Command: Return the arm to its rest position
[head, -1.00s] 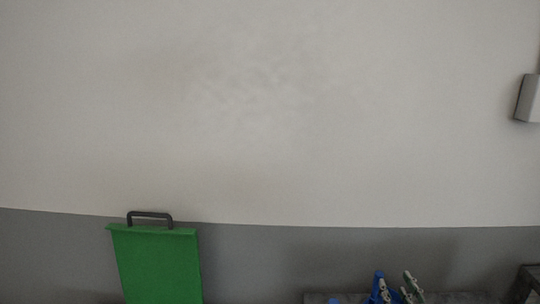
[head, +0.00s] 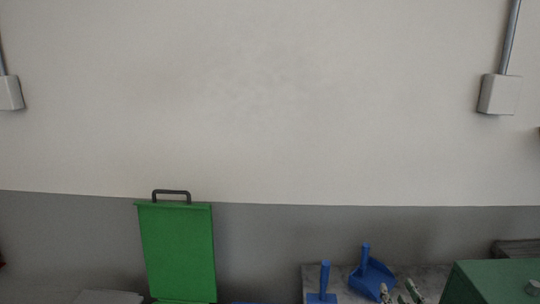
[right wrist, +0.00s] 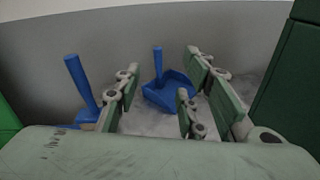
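My right gripper (head: 399,291) shows only as grey-green fingertips at the bottom edge of the head view, with the rest of the arm out of frame. In the right wrist view the same gripper (right wrist: 160,80) has its fingers spread wide apart, with nothing held between them. A blue dustpan (right wrist: 168,88) shows through the gap, beyond the fingers. A blue-handled brush (right wrist: 80,85) stands to the left of the left finger. My left gripper is in neither view.
In the head view, the dustpan (head: 368,276) and brush (head: 324,280) are on a grey surface (head: 345,275) against the wall. A green lid with a dark handle (head: 178,250) stands upright at left. A green box (head: 495,282) is at right. Wall boxes (head: 498,94) hang higher up.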

